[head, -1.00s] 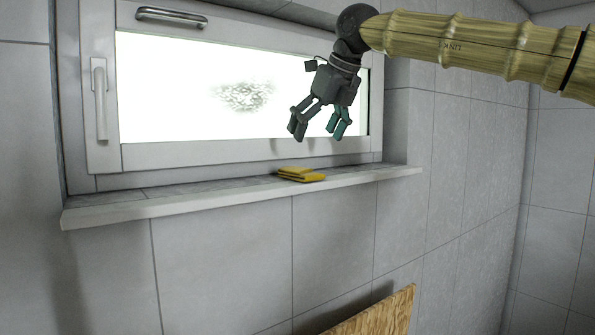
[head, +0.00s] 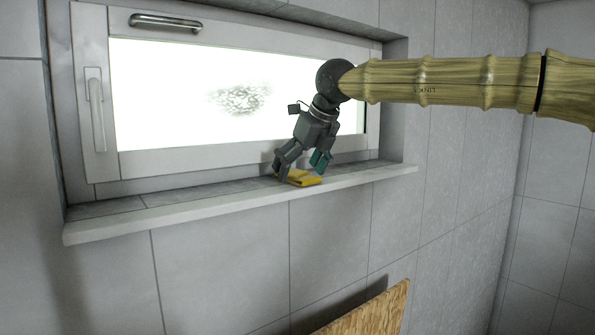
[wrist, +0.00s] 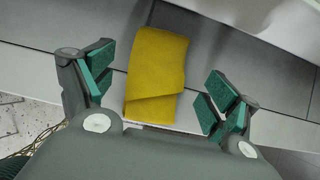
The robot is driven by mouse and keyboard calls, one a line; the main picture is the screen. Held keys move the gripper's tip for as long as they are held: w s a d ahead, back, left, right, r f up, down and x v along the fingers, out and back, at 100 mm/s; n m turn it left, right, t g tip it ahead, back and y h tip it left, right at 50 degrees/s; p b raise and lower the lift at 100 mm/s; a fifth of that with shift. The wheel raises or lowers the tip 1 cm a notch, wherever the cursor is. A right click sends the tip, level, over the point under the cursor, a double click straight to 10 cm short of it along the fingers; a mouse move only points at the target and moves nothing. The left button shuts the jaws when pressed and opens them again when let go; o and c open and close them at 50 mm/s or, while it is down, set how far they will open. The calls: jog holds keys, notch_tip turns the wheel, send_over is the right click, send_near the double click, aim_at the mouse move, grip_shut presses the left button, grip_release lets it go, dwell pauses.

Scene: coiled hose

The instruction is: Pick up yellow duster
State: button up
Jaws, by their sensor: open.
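The yellow duster (head: 304,181) is a folded cloth lying on the window sill, below the right part of the window. My gripper (head: 301,172) is just above it, pointing down, with its fingers at either side of the cloth and partly covering it. In the wrist view the duster (wrist: 156,75) lies between the two open fingers of my gripper (wrist: 157,93), with a gap to the green pads on each side. I cannot tell how far the fingertips are above the sill.
The grey sill (head: 150,217) is narrow, with a pale front edge, and is otherwise clear. The window (head: 170,100) stands close behind, with a handle (head: 95,97) at left and a dark smudge (head: 238,98) on its pane. A wooden board (head: 372,308) is below.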

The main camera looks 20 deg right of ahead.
aim_at(294, 170)
jog(key=shift+f, duration=0.1)
jog(key=c, duration=1.1)
jog(key=shift+o, duration=0.2)
jog(key=shift+r+b, duration=1.3)
jog(key=shift+r, duration=0.2)
jog(key=shift+s+r, duration=0.15)
jog(key=shift+s, duration=0.1)
jog(key=s+r+b, duration=0.1)
jog(key=s+b, duration=0.6)
jog(key=s, duration=0.8)
jog(key=shift+s+d+r+b, duration=0.3)
jog(key=shift+d+r, duration=0.05)
jog(key=shift+d, duration=0.05)
